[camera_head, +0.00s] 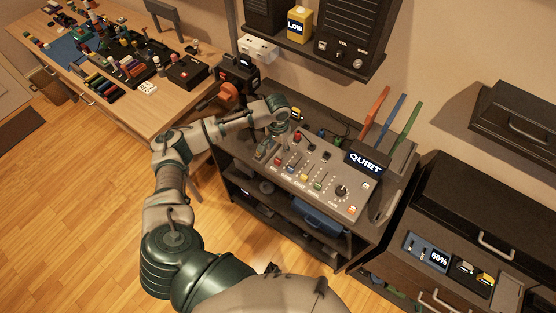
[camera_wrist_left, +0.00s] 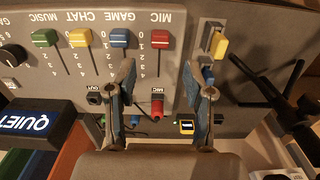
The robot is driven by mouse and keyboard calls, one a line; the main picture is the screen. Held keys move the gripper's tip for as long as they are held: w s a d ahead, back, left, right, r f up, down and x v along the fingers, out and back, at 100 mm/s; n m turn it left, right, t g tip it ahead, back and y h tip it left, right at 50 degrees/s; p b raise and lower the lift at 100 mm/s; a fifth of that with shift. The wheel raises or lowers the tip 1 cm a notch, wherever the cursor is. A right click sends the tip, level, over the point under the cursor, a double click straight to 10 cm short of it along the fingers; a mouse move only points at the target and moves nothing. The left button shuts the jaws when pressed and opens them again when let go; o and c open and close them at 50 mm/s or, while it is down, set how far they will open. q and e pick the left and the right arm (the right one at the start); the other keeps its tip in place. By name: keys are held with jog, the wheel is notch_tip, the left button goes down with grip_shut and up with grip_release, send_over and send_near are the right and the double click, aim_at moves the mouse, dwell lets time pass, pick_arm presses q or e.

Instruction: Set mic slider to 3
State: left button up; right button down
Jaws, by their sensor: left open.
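The grey mixer panel (camera_head: 330,197) stands on a dark stand in the head view. Its red mic slider knob (camera_wrist_left: 160,40) shows in the left wrist view, near the 0 and 1 marks of its scale. Blue (camera_wrist_left: 120,38), yellow (camera_wrist_left: 79,38) and green (camera_wrist_left: 37,42) slider knobs sit in a row beside it. My left gripper (camera_head: 264,150) is over the panel's left end. In the left wrist view the open gripper's fingertips (camera_wrist_left: 159,72) stand apart on either side of the mic slot, below the red knob in the picture. The gripper appears empty.
A "QUIET" display (camera_head: 366,162) stands behind the panel, with coloured upright strips above it. A red-ended plug labelled MIC (camera_wrist_left: 157,105) sits between the fingers in the wrist view. A yellow switch (camera_wrist_left: 219,45) is at the right. A black tripod-like object (camera_wrist_left: 280,100) is beside the panel.

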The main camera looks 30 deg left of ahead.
aim_at(278, 160)
pick_arm(q)
notch_tip(278, 160, down, 9)
jog(key=shift+a+r, duration=0.1)
jog(key=shift+r, duration=0.05)
grip_shut()
